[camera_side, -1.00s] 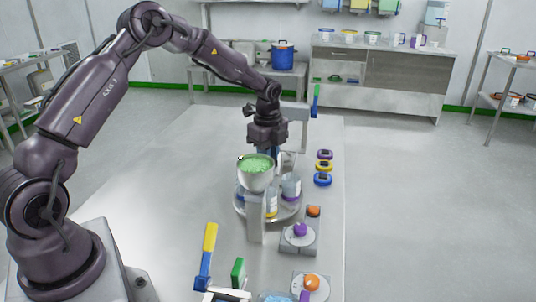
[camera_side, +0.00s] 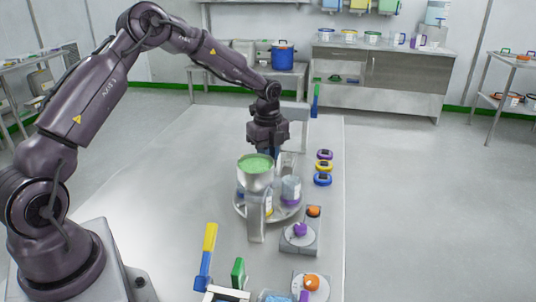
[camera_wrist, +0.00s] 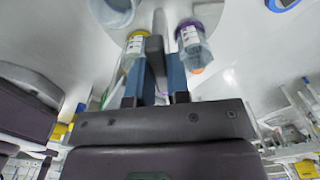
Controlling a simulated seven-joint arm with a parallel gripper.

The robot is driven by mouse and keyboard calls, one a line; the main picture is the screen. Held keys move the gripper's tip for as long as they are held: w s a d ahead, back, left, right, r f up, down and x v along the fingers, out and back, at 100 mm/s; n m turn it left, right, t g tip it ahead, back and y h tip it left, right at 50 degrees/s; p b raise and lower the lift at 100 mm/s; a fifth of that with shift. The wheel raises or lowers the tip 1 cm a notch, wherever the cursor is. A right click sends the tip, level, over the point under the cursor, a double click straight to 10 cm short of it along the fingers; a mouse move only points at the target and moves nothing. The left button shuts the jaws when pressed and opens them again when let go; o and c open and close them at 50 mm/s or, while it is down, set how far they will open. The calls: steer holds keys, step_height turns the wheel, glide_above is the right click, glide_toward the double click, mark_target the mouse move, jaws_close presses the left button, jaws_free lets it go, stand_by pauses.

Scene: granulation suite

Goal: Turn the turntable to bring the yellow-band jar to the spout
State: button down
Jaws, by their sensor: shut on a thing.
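The turntable (camera_side: 283,214) is a round grey plate on the bench, partly hidden by the spout's grey stand. The spout is a hopper (camera_side: 256,178) of green granules above its near side. The yellow-band jar (camera_side: 269,204) is mostly hidden beside the stand; it also shows in the wrist view (camera_wrist: 133,44), left of my fingers. A purple-band jar (camera_side: 291,190) sits right of the stand, and right of my fingers in the wrist view (camera_wrist: 192,40). My gripper (camera_wrist: 159,62) points down at the turntable's far side, shut on a grey upright piece (camera_wrist: 154,46).
Purple, yellow and blue ring-shaped items (camera_side: 323,167) lie along the bench's right edge. Grey boxes with a purple knob (camera_side: 300,230) and an orange knob (camera_side: 311,282) stand nearer. A yellow-and-blue upright piece (camera_side: 208,250) stands front left. The bench's left side is clear.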

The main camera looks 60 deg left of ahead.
steer(key=shift+r, duration=0.1)
steer(key=c, duration=1.1)
jaws_free()
step_height(320, 180, up, 13)
steer(key=shift+f, duration=0.1)
